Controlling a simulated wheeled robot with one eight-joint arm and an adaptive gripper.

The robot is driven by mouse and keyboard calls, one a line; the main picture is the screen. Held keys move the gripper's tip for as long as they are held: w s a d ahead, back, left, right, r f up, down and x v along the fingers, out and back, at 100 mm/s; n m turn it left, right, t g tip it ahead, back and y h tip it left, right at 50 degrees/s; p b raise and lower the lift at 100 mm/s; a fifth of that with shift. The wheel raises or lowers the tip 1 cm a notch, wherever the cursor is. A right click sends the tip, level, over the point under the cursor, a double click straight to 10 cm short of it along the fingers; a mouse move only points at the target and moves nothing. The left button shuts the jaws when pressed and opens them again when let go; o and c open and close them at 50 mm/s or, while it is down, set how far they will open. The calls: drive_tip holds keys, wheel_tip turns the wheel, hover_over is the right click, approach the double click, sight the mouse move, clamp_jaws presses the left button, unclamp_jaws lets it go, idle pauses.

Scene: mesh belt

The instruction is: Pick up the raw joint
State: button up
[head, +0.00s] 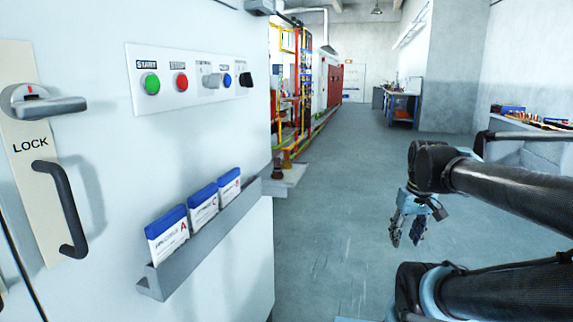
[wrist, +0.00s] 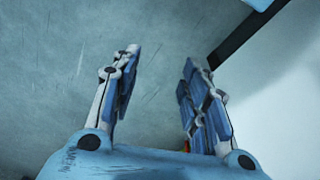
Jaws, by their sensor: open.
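No raw joint can be made out in either view. My gripper (head: 407,232) hangs over the open floor at the right of the head view, pointing down. In the wrist view my gripper (wrist: 155,88) shows two blue-padded fingers spread apart with nothing between them. Behind the fingers is bare grey floor and a pale surface with a dark edge.
A white cabinet (head: 225,135) with buttons, a lock handle and a rack (head: 210,238) of blue-topped packets stands close at left. A bench (head: 545,150) with small items is at right. A blue-framed table (head: 402,105) stands far back. The floor (head: 335,210) between is clear.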

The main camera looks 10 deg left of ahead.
drive_tip(key=w+a+r+n+y, duration=0.1)
drive_tip(key=w+a+r+n, duration=0.25)
drive_tip(key=r, duration=0.35)
drive_tip(key=w+a+r+n, duration=0.3)
drive_tip(key=w+a+r, duration=0.1)
drive_tip(key=w+r, duration=0.15)
wheel_tip(320, 180, up, 20)
drive_tip(key=n+g+y, duration=0.1)
drive_tip(key=n+g, duration=0.3)
drive_tip(key=n, duration=1)
hover_over(287, 151)
drive_tip(key=w+d, duration=0.3)
drive_tip(key=d, duration=0.1)
drive_tip(key=x, duration=1.1)
drive_tip(key=w+a+x, duration=0.1)
drive_tip(key=x, duration=0.4)
drive_tip(key=shift+f, duration=0.35)
drive_tip(key=shift+c, duration=0.5)
clamp_jaws()
